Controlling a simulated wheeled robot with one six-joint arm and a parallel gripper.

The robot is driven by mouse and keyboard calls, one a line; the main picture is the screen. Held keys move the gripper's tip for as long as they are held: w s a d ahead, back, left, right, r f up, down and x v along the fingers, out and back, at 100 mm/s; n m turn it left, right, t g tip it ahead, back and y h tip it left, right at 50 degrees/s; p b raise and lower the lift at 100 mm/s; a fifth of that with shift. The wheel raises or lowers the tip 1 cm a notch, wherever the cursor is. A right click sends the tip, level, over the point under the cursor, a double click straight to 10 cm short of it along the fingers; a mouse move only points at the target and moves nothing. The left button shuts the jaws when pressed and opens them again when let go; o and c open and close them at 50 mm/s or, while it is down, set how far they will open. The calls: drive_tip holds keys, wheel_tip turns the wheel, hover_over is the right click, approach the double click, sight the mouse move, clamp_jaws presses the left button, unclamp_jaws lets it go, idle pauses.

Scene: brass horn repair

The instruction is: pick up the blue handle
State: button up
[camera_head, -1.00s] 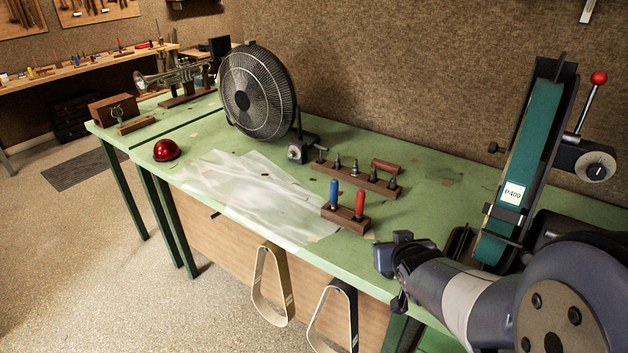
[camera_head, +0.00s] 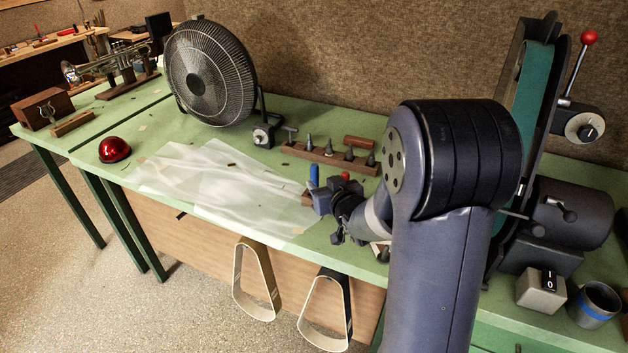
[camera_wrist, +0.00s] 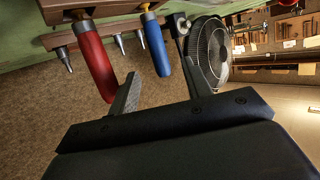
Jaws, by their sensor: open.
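The blue handle (camera_head: 314,175) stands upright in a small wooden block (camera_head: 307,199) on the green bench; my gripper hides its lower part in the head view. A red handle stands beside it, with only its tip (camera_head: 346,176) showing there. My gripper (camera_head: 322,203) is close in front of the block. In the wrist view my gripper (camera_wrist: 158,63) is open and empty. The blue handle (camera_wrist: 157,47) appears between its fingers, and the red handle (camera_wrist: 93,57) is outside the left finger. I cannot tell how far the fingers reach along the blue handle.
A wooden rack (camera_head: 330,156) with several metal-tipped tools stands behind the block. A crumpled translucent sheet (camera_head: 215,180) lies to the left, with a red dome (camera_head: 114,149) beyond. A black fan (camera_head: 208,72) stands at the back. A belt sander (camera_head: 535,100) is to the right.

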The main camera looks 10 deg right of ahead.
sight(316, 176)
drive_tip(key=shift+p+x, duration=0.75)
drive_tip(key=shift+x, duration=1.8)
drive_tip(key=shift+c, duration=0.5)
drive_tip(key=shift+r, duration=0.1)
clamp_jaws()
